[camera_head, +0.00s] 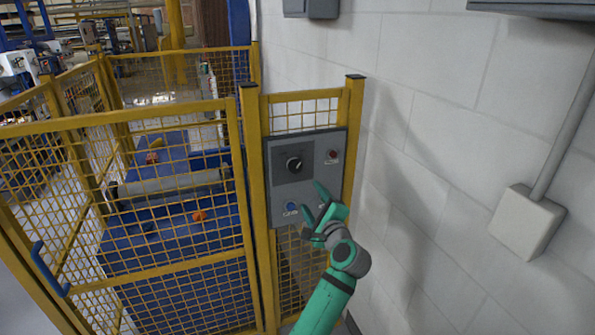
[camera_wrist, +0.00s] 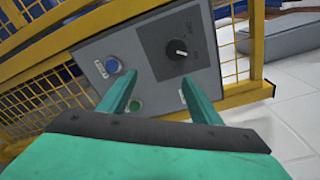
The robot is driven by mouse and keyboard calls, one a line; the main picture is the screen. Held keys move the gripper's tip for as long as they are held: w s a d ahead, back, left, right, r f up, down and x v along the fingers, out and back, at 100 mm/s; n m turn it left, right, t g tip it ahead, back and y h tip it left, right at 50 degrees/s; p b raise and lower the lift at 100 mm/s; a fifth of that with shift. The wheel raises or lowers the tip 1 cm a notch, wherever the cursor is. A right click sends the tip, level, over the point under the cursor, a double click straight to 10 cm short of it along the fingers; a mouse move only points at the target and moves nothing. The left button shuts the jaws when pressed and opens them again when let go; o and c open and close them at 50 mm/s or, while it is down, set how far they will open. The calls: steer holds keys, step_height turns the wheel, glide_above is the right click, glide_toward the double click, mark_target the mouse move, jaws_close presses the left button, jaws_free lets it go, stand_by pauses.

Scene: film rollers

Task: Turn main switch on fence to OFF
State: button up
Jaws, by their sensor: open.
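The main switch (camera_head: 294,164) is a black rotary knob with a light mark, on a dark square plate of a grey control panel (camera_head: 273,203) fixed to the yellow fence. In the wrist view the knob (camera_wrist: 181,52) sits beyond my fingertips, in the upper middle. The panel also bears a blue button (camera_wrist: 113,66), a green button (camera_wrist: 135,105) and a red one (camera_head: 333,154). My gripper (camera_head: 318,203) is open and empty in front of the panel's lower right, below the knob. It also shows in the wrist view (camera_wrist: 160,90).
The yellow mesh fence (camera_head: 238,190) encloses blue machinery with a roller (camera_head: 165,185) at the left. A white block wall (camera_head: 440,130) stands close at the right, with a pale box (camera_head: 525,222) and conduit. A blue handle (camera_head: 48,268) is at the lower left.

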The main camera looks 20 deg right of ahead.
mark_target(297, 168)
steer(key=shift+m+t+y, duration=0.3)
steer(key=shift+m+y, duration=0.1)
steer(key=shift+y, duration=0.1)
steer(key=w+r, duration=0.1)
steer(key=w, duration=0.2)
steer(key=w+r, duration=0.1)
steer(key=w, duration=0.2)
steer(key=w+a+r, duration=0.1)
steer(key=w, duration=0.3)
steer(key=shift+w+r, duration=0.1)
steer(key=shift+r, duration=0.3)
steer(key=shift+w+d, duration=0.1)
steer(key=shift+w, duration=0.8)
steer(key=c, duration=1)
steer(key=shift+c, duration=0.2)
